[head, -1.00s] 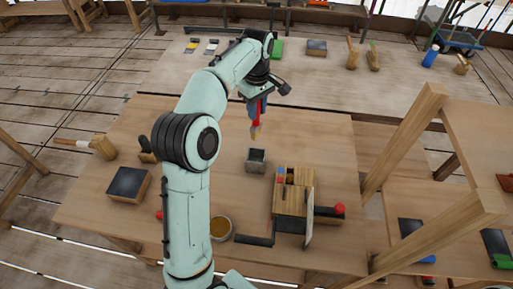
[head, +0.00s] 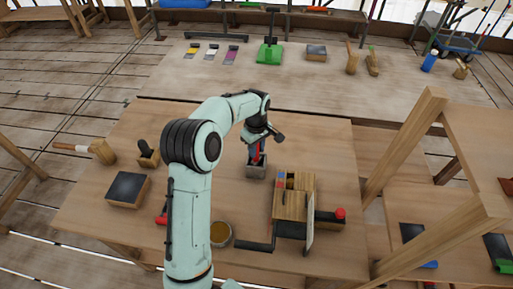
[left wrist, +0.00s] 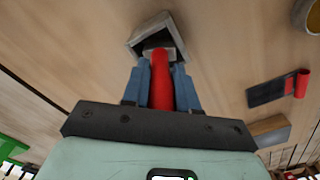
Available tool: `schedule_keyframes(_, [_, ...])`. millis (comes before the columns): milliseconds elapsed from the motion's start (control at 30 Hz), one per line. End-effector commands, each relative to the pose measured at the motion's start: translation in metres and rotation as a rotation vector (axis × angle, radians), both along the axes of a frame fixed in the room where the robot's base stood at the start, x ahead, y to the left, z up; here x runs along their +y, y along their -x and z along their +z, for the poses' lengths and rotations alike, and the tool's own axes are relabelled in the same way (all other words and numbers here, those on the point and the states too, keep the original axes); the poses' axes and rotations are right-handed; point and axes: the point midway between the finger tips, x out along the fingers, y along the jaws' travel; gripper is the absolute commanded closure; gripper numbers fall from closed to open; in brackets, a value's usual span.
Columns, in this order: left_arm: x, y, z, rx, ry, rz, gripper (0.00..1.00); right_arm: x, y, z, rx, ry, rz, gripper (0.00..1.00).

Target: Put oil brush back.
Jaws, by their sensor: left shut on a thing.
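The oil brush (head: 256,158) has a red handle and points down. My left gripper (head: 257,150) is shut on its handle. The brush (left wrist: 161,80) also shows in the left wrist view, between the two blue fingers of the gripper (left wrist: 161,88). A small grey square holder (head: 256,173) stands on the workbench under the gripper. In the left wrist view the brush's lower end sits in the opening of the holder (left wrist: 177,31). The bristles are hidden, and I cannot tell whether they touch the bottom. My right gripper is out of view.
A wooden block box (head: 294,203) with a red-knobbed tool stands right of the holder. A round tin (head: 220,234) is nearer. A dark-topped block (head: 128,188) and a mallet (head: 102,151) lie left. A wooden frame (head: 410,140) rises at the right.

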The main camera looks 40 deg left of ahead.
Motion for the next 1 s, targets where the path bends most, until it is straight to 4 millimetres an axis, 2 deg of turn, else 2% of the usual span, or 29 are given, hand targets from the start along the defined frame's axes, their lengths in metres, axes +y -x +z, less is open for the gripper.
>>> schedule_keyframes(333, [0.000,0.000,-0.003,0.000,0.000,-0.001,1.00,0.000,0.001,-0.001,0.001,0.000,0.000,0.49])
schedule_keyframes(367, [0.000,0.000,-0.003,0.000,0.000,-0.001,0.65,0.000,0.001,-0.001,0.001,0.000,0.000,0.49])
schedule_keyframes(400, [0.000,0.000,-0.002,0.000,0.000,0.000,0.52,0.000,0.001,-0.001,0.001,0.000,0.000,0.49])
schedule_keyframes(433, [0.000,0.000,-0.002,0.000,0.000,0.000,0.47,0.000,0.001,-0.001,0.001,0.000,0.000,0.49])
schedule_keyframes(767, [0.000,-0.001,0.001,-0.002,0.000,0.000,0.47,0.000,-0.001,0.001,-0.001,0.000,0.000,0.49])
schedule_keyframes(867, [0.000,-0.002,0.011,-0.004,-0.001,0.000,0.47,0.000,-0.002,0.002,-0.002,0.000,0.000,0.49])
schedule_keyframes(1000, [-0.001,-0.002,0.038,-0.008,-0.001,-0.001,0.47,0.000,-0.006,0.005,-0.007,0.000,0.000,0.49])
